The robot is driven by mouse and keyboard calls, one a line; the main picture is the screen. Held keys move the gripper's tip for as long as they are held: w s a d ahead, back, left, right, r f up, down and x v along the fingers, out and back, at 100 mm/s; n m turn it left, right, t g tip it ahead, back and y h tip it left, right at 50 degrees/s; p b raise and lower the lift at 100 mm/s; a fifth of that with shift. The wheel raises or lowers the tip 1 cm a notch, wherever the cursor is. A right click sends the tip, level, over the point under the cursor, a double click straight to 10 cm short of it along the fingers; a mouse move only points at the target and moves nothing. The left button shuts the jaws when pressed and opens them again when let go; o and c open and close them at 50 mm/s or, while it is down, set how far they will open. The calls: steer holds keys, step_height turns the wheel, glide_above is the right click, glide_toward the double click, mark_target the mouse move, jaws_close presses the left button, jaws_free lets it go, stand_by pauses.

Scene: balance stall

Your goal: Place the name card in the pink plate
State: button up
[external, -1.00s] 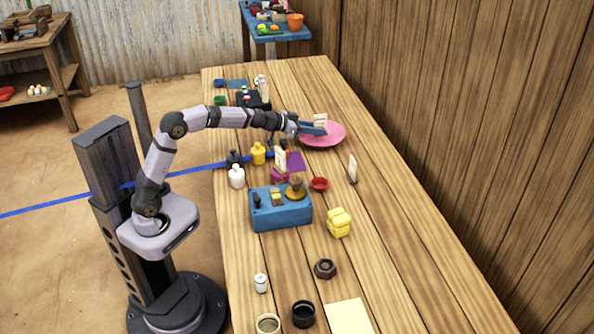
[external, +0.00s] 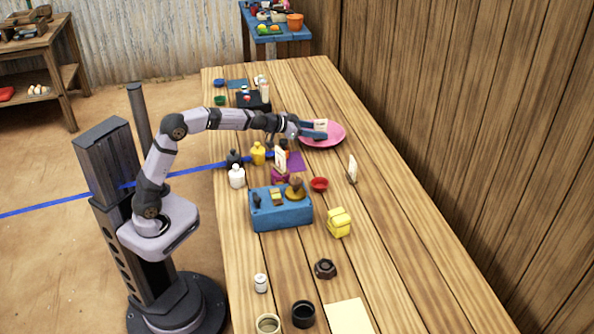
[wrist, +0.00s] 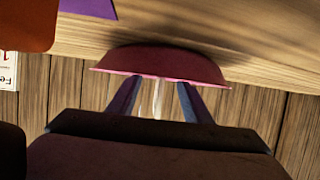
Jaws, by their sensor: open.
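The pink plate (external: 335,137) lies near the far end of the long wooden table, and it also shows in the wrist view (wrist: 165,62). The name card (external: 320,125), a small pale card, stands in the plate. In the wrist view the card (wrist: 158,100) is a thin pale edge between my fingers. My gripper (external: 318,133) reaches over the plate's left side. Its two blue fingers are open (wrist: 158,97), one on either side of the card, with gaps visible. The card's lower end is hard to make out.
A purple sheet (external: 296,161), a standing card (external: 280,160) and a red dish (external: 319,184) lie nearer than the plate. A blue box (external: 281,212) is farther forward. The table right of the plate is clear.

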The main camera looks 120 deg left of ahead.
mark_target(317, 121)
step_height(317, 121, up, 7)
steer(key=p, duration=0.5)
steer(key=shift+p, duration=0.4)
